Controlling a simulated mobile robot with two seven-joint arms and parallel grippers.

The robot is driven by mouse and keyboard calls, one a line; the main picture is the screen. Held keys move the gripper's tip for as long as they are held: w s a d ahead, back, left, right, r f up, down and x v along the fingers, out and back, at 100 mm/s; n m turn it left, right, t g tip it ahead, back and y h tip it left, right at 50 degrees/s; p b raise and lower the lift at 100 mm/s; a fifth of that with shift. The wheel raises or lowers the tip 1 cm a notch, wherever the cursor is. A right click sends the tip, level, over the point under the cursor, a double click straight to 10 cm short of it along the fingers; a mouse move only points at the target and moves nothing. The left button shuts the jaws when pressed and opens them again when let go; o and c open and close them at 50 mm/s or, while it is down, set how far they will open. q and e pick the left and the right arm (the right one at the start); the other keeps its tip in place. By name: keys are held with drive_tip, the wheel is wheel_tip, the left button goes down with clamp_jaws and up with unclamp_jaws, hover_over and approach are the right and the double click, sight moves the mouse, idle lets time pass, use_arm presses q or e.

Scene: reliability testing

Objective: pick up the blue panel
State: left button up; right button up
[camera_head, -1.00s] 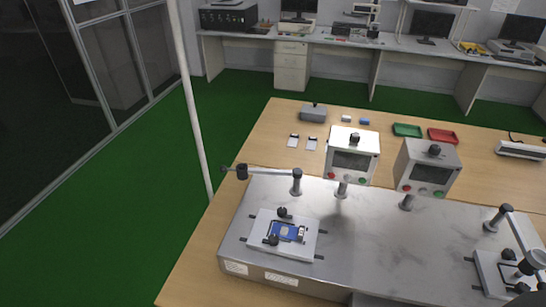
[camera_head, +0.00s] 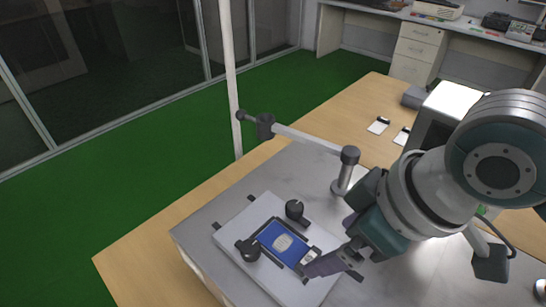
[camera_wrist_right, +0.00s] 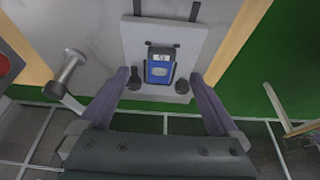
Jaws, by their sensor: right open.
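The blue panel (camera_head: 284,242) lies flat in a fixture on a light grey plate (camera_head: 233,217), between two black clamp knobs. Height above the panel is hard to tell. My left gripper is not in view.
A jointed arm on a post (camera_head: 346,170) stands just behind the fixture. A grey-white instrument box (camera_head: 443,105) is partly hidden behind my right arm. Two small white-and-black cards (camera_head: 379,125) lie on the wooden table (camera_head: 345,100). A white pole (camera_head: 229,75) rises beyond the table's edge.

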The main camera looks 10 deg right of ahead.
sight(310, 259)
drive_tip(key=shift+x, duration=1.1)
drive_tip(key=x, duration=0.2)
drive_tip(key=b+x, duration=0.1)
drive_tip(key=x, duration=0.1)
drive_tip(key=shift+s+f, duration=0.2)
drive_tip(key=shift+s, duration=0.05)
drive_tip(key=shift+w+a+f, duration=0.15)
drive_tip(key=shift+w+f, duration=0.1)
drive_tip(key=shift+f, duration=0.2)
drive_tip(key=shift+c, duration=0.3)
drive_tip(key=c, duration=1.4)
